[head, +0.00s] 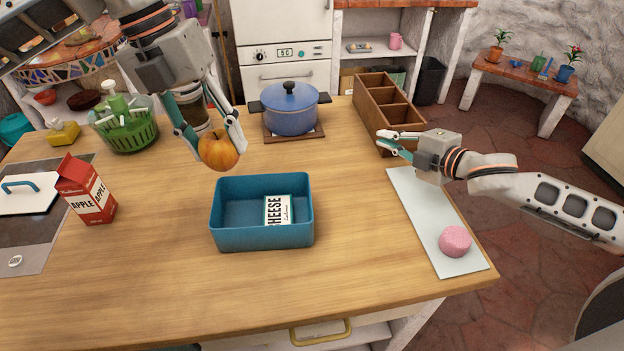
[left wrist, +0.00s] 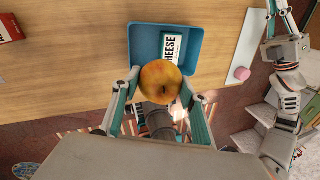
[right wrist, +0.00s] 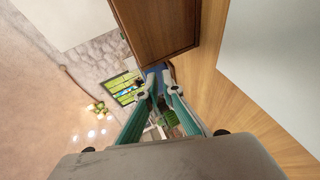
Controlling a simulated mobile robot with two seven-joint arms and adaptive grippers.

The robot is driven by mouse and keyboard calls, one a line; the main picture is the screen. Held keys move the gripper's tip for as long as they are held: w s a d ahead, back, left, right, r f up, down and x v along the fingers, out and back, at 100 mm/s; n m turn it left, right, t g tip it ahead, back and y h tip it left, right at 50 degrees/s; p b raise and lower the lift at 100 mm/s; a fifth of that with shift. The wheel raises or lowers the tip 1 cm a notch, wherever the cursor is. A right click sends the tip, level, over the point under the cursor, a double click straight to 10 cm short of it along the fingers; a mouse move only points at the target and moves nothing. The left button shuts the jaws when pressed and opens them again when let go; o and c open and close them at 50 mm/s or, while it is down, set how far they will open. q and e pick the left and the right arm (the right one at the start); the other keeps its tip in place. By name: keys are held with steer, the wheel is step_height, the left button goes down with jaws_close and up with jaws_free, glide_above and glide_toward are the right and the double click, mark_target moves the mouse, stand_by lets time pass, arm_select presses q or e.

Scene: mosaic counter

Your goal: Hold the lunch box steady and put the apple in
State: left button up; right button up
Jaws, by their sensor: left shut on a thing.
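My left gripper (head: 217,148) is shut on the apple (head: 219,152), which is red and yellow. It holds the apple in the air behind the back left part of the lunch box (head: 262,238). The lunch box is a blue open tub on the wooden counter, with a white cheese pack (head: 278,209) inside at its right. In the left wrist view the apple (left wrist: 160,82) sits between the two fingers, in front of part of the box (left wrist: 146,42). My right gripper (head: 387,143) is empty, its fingers slightly apart, right of the box and not touching it.
A blue pot (head: 290,108) and a wooden divided crate (head: 372,112) stand behind. The crate is close to my right gripper. A pale board (head: 428,225) with a pink round item (head: 455,241) lies right. A red apple carton (head: 86,190) stands left. Counter around the box is clear.

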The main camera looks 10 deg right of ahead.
steer(key=w+a+r+g+y, duration=0.1)
steer(key=w+a+r+g, duration=0.25)
steer(key=a+r, duration=1.1)
steer(key=s+a+r+n+g+h, duration=0.25)
steer(key=s+a+r+n, duration=0.35)
steer(key=s+a+r, duration=0.5)
steer(key=s+d+f+n+g+h, duration=0.1)
steer(key=s+f+n, duration=0.1)
steer(key=f, duration=0.5)
steer(key=s+d+f+n+g+h, duration=0.1)
steer(key=s+f+n+h, duration=0.1)
steer(key=f, duration=0.4)
steer(key=s+d+f+n+g+h, duration=0.1)
steer(key=s+f+n, duration=0.2)
steer(key=f, duration=0.4)
steer(key=shift+s+d+f+n, duration=0.1)
steer(key=shift+d+f+n, duration=0.25)
steer(key=shift+n, duration=0.05)
steer(key=x, duration=1)
steer(key=shift+w+d+f, duration=0.15)
steer(key=shift+w+f, duration=0.1)
steer(key=shift+f, duration=0.05)
